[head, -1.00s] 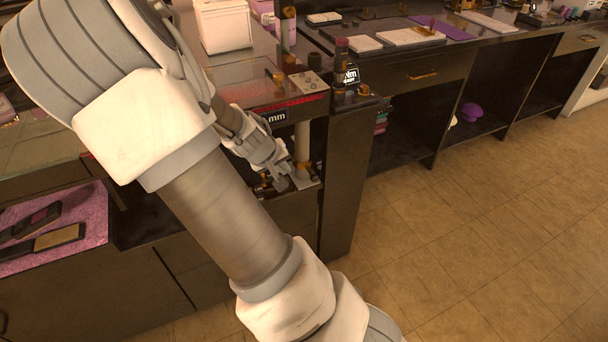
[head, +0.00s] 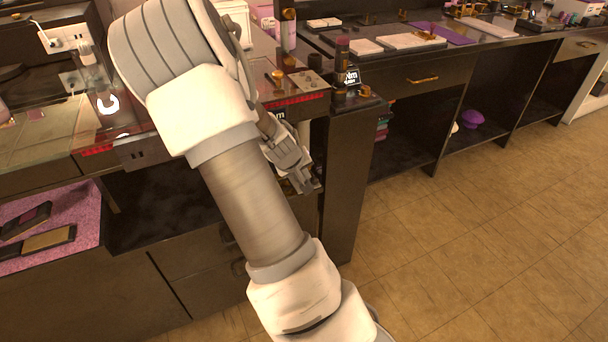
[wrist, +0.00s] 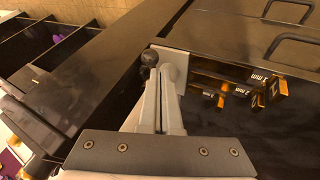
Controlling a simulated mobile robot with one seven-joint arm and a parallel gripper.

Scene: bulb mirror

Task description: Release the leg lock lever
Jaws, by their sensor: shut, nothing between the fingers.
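My gripper (head: 308,184) is low beside the dark cabinet end, under the glass-topped counter, in the head view. In the wrist view its pale fingers (wrist: 158,100) are shut and point away from the camera, with nothing held. A pale upright post (head: 305,136) is mostly hidden behind my gripper in the head view. No lever can be made out clearly.
Gold-ended pieces with mm labels (wrist: 272,92) lie right of the fingers in the wrist view. A dark cabinet panel (head: 350,185) stands close right of my gripper. Open tiled floor (head: 480,240) lies beyond it. A pink mat (head: 60,222) is at left.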

